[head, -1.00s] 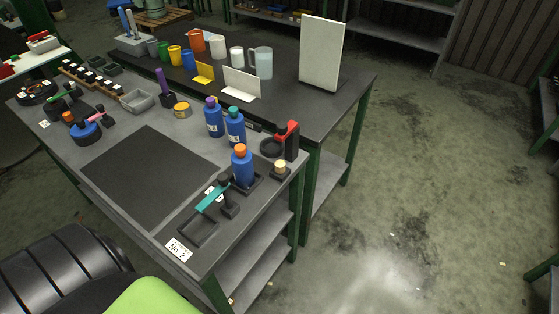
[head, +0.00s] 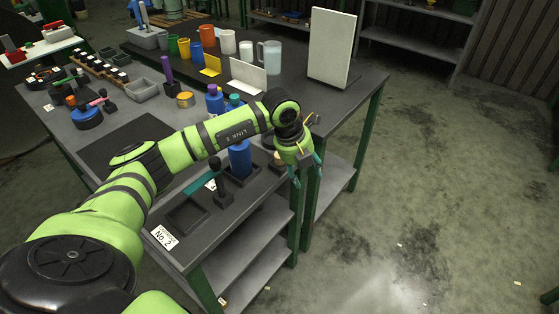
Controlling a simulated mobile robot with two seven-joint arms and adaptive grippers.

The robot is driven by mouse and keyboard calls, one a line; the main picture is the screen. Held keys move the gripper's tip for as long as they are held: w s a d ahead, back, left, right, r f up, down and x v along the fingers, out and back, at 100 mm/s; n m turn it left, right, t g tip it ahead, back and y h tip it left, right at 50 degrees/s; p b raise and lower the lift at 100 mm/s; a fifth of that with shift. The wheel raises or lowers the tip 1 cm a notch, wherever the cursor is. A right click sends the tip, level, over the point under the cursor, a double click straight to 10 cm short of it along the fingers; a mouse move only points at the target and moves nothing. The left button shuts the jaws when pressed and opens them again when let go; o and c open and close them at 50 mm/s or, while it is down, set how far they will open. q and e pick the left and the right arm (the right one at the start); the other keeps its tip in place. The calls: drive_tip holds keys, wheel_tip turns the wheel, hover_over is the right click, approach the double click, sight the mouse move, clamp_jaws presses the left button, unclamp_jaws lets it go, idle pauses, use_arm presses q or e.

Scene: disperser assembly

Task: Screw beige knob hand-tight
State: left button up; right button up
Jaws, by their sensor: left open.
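The beige knob (head: 277,157) shows only as a small part near the right edge of the bench, on a small dark base; my left arm and gripper hide most of it. My left gripper (head: 306,180) is open and empty, just to the right of the knob, pointing down at the bench edge. Its teal-tipped fingers are apart. I cannot tell its height over the bench. My right gripper is not in view.
My left arm crosses over the bench (head: 182,247). A blue bottle (head: 240,160) stands below the arm, its top hidden. Several cups and a white panel (head: 331,47) stand behind. The floor to the right is clear.

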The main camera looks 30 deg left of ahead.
sight(279, 158)
use_arm(q)
drive_tip(key=a+r+n+t+y, duration=0.1)
drive_tip(key=a+r+y, duration=0.35)
drive_tip(key=a, duration=0.35)
drive_tip(key=x, duration=0.1)
drive_tip(key=p+x, duration=0.1)
drive_tip(key=x, duration=0.3)
drive_tip(key=shift+w, duration=0.35)
drive_tip(key=shift+w+f, duration=0.2)
drive_tip(key=shift+f, duration=0.45)
